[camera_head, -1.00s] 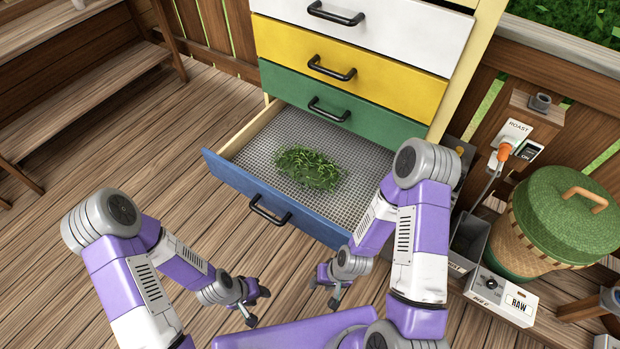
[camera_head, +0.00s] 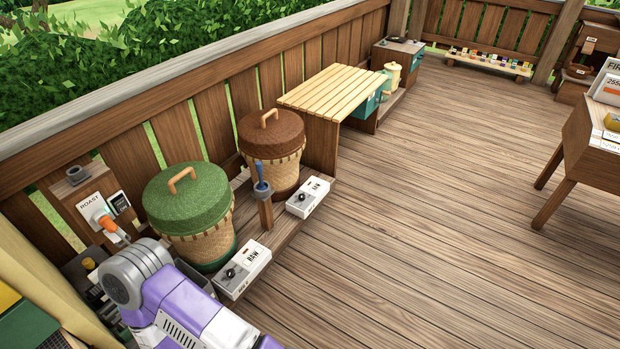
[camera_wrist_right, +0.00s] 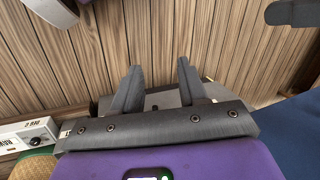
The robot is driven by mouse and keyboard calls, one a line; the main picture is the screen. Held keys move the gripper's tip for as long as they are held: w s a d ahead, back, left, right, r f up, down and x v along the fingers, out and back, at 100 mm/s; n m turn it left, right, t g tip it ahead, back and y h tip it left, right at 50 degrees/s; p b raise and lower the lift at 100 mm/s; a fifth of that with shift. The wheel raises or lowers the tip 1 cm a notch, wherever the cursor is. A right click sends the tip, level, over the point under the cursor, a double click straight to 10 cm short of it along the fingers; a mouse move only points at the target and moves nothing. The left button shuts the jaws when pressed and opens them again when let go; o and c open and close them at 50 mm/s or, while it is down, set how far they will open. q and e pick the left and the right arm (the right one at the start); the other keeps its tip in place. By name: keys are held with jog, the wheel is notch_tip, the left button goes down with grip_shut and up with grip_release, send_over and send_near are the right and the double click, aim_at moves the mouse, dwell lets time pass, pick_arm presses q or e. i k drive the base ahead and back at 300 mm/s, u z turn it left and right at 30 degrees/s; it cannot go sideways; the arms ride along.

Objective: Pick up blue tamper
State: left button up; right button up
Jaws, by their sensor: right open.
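The blue tamper (camera_head: 261,184) stands upright in a wooden post holder (camera_head: 266,214) in the head view, between the green-lidded basket and the brown-lidded basket. My right gripper (camera_wrist_right: 160,78) shows in the right wrist view with its two dark fingers apart and nothing between them. It is over the plank floor, and the tamper is not visible in that view. In the head view only a purple and white link of my right arm shows at the lower left, apart from the tamper. My left gripper is not in view.
A green-lidded basket (camera_head: 188,208), a brown-lidded basket (camera_head: 272,150) and white RAW boxes (camera_head: 243,270) (camera_head: 308,197) crowd the low shelf around the post. A slatted bench (camera_head: 340,92) stands beyond.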

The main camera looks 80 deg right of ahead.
aim_at(258, 168)
jog(key=z, duration=2.8)
jog(key=k, duration=1)
jog(key=z, duration=0.75)
jog(key=i, duration=2.5)
jog(key=u, duration=1.2)
jog(key=i, duration=1.2)
jog(key=u, duration=1.6)
jog(key=i, duration=0.4)
jog(key=u, duration=0.35)
